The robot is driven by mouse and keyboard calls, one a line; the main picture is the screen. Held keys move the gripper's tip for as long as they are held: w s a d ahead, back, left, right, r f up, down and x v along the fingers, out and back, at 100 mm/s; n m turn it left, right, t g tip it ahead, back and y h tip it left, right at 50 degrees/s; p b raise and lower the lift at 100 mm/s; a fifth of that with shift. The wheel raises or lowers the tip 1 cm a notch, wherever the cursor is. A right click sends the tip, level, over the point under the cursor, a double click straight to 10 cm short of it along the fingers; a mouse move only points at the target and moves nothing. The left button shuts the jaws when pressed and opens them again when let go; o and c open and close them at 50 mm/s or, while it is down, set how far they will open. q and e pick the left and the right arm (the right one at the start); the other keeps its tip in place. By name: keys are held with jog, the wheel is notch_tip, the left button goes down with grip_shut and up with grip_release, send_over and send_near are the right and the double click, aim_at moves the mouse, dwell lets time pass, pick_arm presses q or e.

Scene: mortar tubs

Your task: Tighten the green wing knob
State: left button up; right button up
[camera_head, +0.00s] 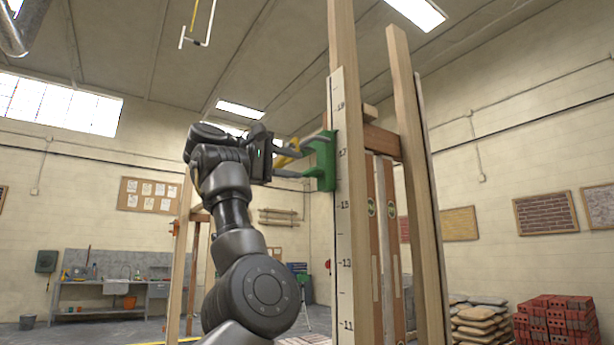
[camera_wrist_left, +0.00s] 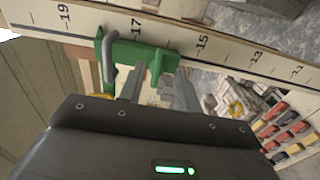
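A green clamp-like piece (camera_head: 325,162) sits on the upper part of a wooden post with a numbered scale (camera_head: 341,205). In the left wrist view the green piece (camera_wrist_left: 134,50) lies across the scale near the 17 mark, with a grey curved bar (camera_wrist_left: 108,58) at its left. My left gripper (camera_head: 302,162) is raised to the left of the green piece and points at it. In the left wrist view its two fingers (camera_wrist_left: 158,85) stand apart, with a short green part ahead between their tips. I cannot tell a separate wing knob or whether the fingers touch it. My right gripper is out of view.
A yellow part (camera_head: 288,153) shows beside the fingers. Another wooden post (camera_head: 418,160) stands to the right, with a crosspiece and levels between. Red bricks (camera_head: 555,322) and stacked bags (camera_head: 482,322) are at the lower right. A sink bench (camera_head: 110,285) is far left.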

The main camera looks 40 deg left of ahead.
pick_arm(q)
jog(key=b+v, duration=0.1)
jog(key=v, duration=0.4)
dwell(0.5)
